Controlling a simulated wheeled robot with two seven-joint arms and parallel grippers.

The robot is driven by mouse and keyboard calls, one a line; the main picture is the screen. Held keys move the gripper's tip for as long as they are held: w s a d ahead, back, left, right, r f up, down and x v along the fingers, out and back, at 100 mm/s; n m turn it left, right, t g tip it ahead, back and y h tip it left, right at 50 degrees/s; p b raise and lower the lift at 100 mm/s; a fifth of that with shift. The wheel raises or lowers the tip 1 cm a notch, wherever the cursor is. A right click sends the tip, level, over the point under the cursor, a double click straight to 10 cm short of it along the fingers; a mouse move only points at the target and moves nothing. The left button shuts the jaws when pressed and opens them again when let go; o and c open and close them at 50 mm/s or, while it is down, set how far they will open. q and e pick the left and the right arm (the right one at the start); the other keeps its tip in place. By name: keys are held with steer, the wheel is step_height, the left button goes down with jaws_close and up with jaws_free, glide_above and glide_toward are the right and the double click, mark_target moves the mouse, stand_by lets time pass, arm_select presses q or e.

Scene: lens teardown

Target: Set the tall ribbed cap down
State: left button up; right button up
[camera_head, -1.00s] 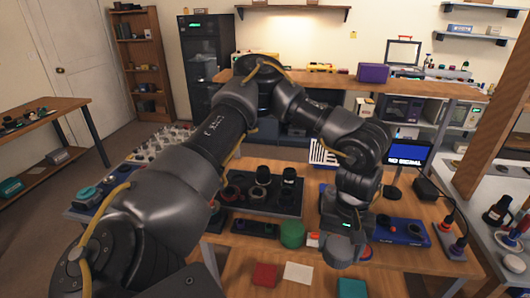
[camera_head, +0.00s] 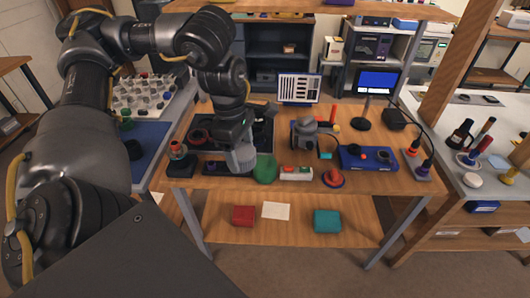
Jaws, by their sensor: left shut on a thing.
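My left gripper (camera_head: 234,138) points down over the near part of the wooden workbench (camera_head: 290,190). It is shut on a light grey ribbed cap (camera_head: 241,159), which hangs upright below the fingers. The cap is between the dark tray and a green rounded piece (camera_head: 265,170). I cannot tell whether its bottom touches the bench or the black strip (camera_head: 214,168) beside it. My right gripper is not in view.
A dark tray (camera_head: 264,138) with black rings lies behind the gripper. A grey device (camera_head: 305,132), a red-topped knob (camera_head: 333,178) and a blue box (camera_head: 367,158) stand to the right. A small dark stand (camera_head: 180,165) is to the left.

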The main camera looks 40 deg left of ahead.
arm_select(q)
steer(key=shift+s+a+n, duration=0.15)
steer(key=shift+a+n, duration=0.1)
steer(key=shift+n, duration=0.15)
steer(key=shift+w+f, duration=0.15)
steer(key=shift+w, duration=0.05)
steer(key=w+a+f, duration=0.1)
steer(key=w+f, duration=0.2)
steer(key=w, duration=0.1)
steer(key=w+a+f+b, duration=0.1)
steer(key=w+f, duration=0.1)
steer(key=w, duration=0.2)
steer(key=w+a+f, duration=0.1)
steer(key=w+f, duration=0.2)
steer(key=w, duration=0.1)
steer(key=shift+f, duration=0.3)
steer(key=shift+w+f, duration=0.3)
steer(key=shift+w, duration=0.1)
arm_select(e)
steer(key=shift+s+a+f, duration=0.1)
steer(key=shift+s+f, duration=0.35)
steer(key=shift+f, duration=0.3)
